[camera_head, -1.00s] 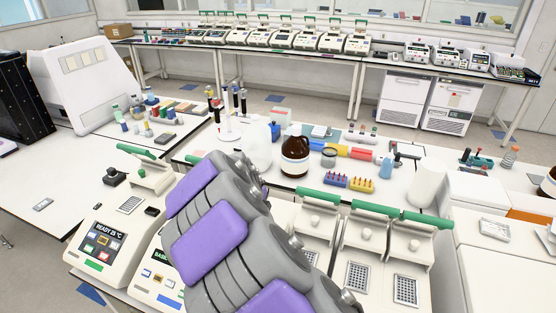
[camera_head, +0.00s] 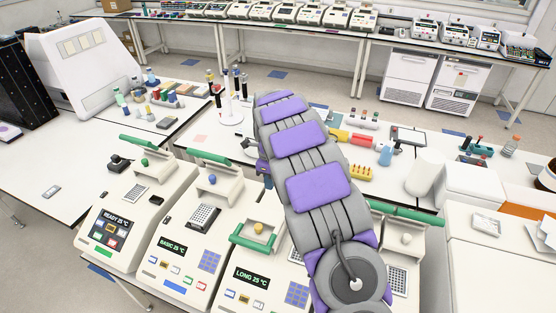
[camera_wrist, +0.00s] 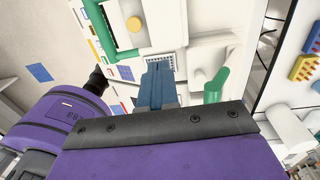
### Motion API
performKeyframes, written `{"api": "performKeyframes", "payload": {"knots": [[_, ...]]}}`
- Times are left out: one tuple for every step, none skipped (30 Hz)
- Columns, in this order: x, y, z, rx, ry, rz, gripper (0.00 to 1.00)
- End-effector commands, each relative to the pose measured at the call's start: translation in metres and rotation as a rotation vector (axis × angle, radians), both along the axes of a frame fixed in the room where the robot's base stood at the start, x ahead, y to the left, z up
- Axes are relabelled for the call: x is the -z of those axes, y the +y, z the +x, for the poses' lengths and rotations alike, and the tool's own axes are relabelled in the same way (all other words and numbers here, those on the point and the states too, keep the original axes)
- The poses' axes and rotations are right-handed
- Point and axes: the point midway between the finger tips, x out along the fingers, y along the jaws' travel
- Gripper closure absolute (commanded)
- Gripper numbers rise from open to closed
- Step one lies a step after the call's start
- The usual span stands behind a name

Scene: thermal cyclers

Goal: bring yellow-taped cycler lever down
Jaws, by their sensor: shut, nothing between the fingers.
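The cycler with a yellow mark on its knob (camera_head: 259,228) is the third from the left in the head view, with LONG 25 °C on its display. Its green lever (camera_head: 252,243) lies low, in front of the knob. The wrist view shows the yellow knob (camera_wrist: 134,25) and this green lever (camera_wrist: 97,20) at top left. My gripper (camera_wrist: 157,68) has its blue fingers together and empty, below and right of the yellow knob, apart from it. Another green lever (camera_wrist: 215,86) is right of the fingers.
Cyclers with a green-marked knob (camera_head: 145,162) and a blue-marked knob (camera_head: 212,180) stand to the left, levers raised. Another cycler (camera_head: 407,240) is on the right, partly behind my arm. Bottles and a white cylinder (camera_head: 425,172) stand on the bench behind.

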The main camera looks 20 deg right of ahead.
Motion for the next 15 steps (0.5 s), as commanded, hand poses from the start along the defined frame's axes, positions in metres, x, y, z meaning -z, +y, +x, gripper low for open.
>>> {"api": "performKeyframes", "payload": {"knots": [[-0.002, -0.003, 0.003, 0.001, 0.009, 0.013, 1.00], [-0.003, -0.004, 0.005, 0.001, 0.016, 0.021, 1.00], [-0.003, -0.006, 0.006, 0.001, 0.026, 0.030, 1.00], [-0.002, -0.007, 0.007, 0.001, 0.035, 0.038, 1.00], [-0.002, -0.009, 0.008, 0.001, 0.042, 0.045, 1.00], [-0.002, -0.010, 0.010, 0.001, 0.049, 0.054, 1.00], [-0.003, -0.011, 0.011, 0.001, 0.055, 0.060, 1.00], [-0.003, -0.013, 0.012, 0.000, 0.061, 0.066, 1.00], [-0.003, -0.014, 0.014, 0.001, 0.070, 0.074, 1.00], [-0.002, -0.015, 0.015, 0.001, 0.076, 0.081, 1.00], [-0.002, -0.016, 0.016, 0.001, 0.082, 0.087, 1.00], [-0.002, -0.018, 0.017, 0.000, 0.091, 0.094, 1.00], [-0.003, -0.018, 0.019, -0.001, 0.095, 0.100, 1.00], [-0.003, -0.019, 0.020, -0.001, 0.099, 0.104, 1.00], [-0.002, -0.021, 0.021, 0.000, 0.106, 0.111, 1.00]]}}
